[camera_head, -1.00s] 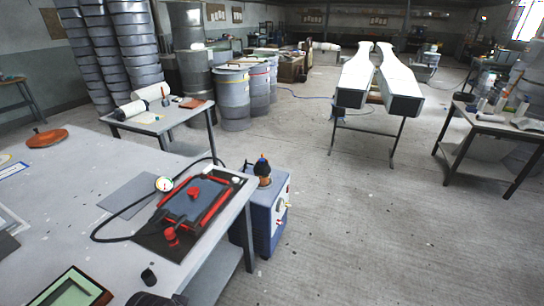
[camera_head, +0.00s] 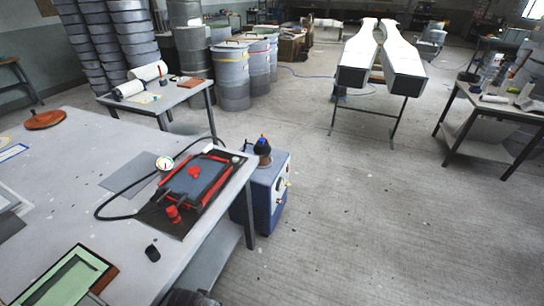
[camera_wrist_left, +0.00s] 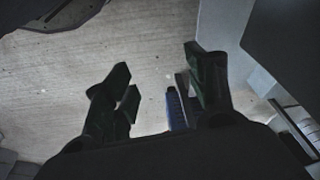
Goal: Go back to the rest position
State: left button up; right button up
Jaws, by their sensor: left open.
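My left gripper (camera_wrist_left: 158,78) shows in the left wrist view with its dark fingers apart and nothing between them. Bare concrete floor shows beyond the fingertips. A dark rounded part at the bottom edge of the head view, beside the table's front side, looks like part of my own arm. My right gripper is in neither view.
A grey table (camera_head: 75,195) fills the left, carrying a red-edged vacuum bag setup (camera_head: 195,183), a gauge (camera_head: 165,163) and a green mould (camera_head: 65,280). A blue pump unit (camera_head: 268,195) stands by its right edge. Floor on the right is clear up to the white moulds (camera_head: 360,50).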

pick_arm(q)
jog(key=s+a+f, duration=0.1)
jog(key=s+f, duration=0.4)
jog(key=f, duration=0.6)
jog(key=s+a+f, duration=0.1)
jog(key=s+f, duration=0.3)
jog(key=f, duration=0.7)
jog(key=s+a+f, duration=0.1)
jog(key=s+f, duration=0.4)
jog(key=s, duration=0.3)
jog(key=s+a+f+g, duration=0.1)
jog(key=s+a+f, duration=0.1)
jog(key=s+f, duration=0.4)
jog(key=s, duration=0.3)
jog(key=shift+a+g, duration=0.2)
jog(key=shift+g, duration=0.1)
jog(key=shift+f, duration=0.1)
dwell(1.1)
